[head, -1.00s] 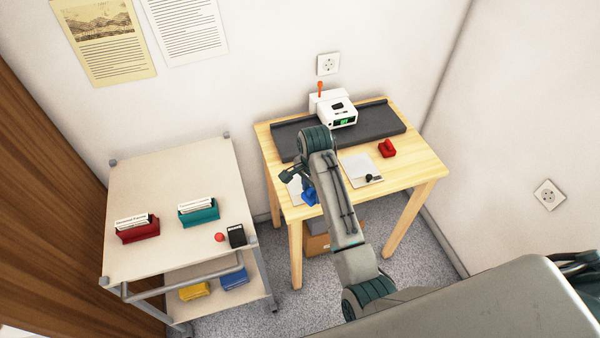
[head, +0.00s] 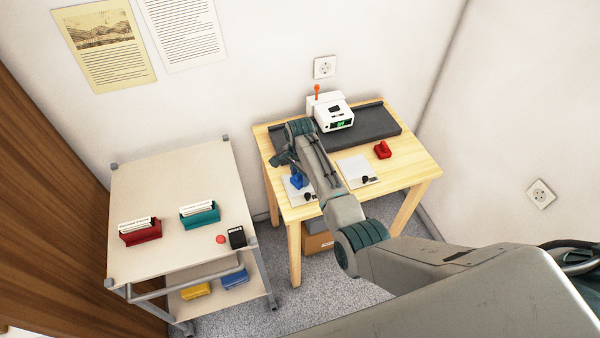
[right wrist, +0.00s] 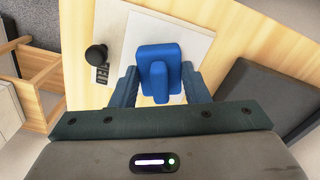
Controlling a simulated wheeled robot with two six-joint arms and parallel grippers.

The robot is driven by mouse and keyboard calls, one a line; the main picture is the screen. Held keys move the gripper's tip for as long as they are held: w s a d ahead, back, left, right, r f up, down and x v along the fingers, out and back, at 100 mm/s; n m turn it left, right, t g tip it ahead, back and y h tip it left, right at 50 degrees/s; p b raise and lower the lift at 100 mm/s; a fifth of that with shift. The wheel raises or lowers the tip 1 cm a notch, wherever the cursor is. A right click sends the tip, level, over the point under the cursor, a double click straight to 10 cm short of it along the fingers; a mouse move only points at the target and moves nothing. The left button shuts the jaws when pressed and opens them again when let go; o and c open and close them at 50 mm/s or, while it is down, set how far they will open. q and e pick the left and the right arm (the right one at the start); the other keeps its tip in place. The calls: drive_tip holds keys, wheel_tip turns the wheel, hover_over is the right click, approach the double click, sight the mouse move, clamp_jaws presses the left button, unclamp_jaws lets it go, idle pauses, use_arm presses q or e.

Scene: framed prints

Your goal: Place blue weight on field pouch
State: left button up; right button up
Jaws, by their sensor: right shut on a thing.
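The blue weight (head: 297,181) is in my right gripper (head: 288,165), over or at the left pale flat pouch (head: 303,195) on the wooden table. In the right wrist view the blue weight (right wrist: 158,62) sits between the two fingers of the right gripper (right wrist: 158,78), with the pale pouch (right wrist: 198,42) behind it. I cannot tell whether the weight touches the pouch. A second pale pouch (head: 355,171) lies to the right. Any label telling which is the field pouch is not readable. My left gripper is not in view.
A black knobbed piece (right wrist: 96,54) lies beside the weight. A red weight (head: 382,149) stands at the table's right. A dark mat (head: 378,122) and a white device (head: 332,113) are at the back. A cart (head: 165,180) with card holders stands left.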

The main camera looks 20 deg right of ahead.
drive_tip(key=shift+f, duration=0.15)
drive_tip(key=o, duration=1.2)
drive_tip(key=shift+o, duration=0.2)
wheel_tip(320, 180, up, 12)
drive_tip(key=b, duration=0.2)
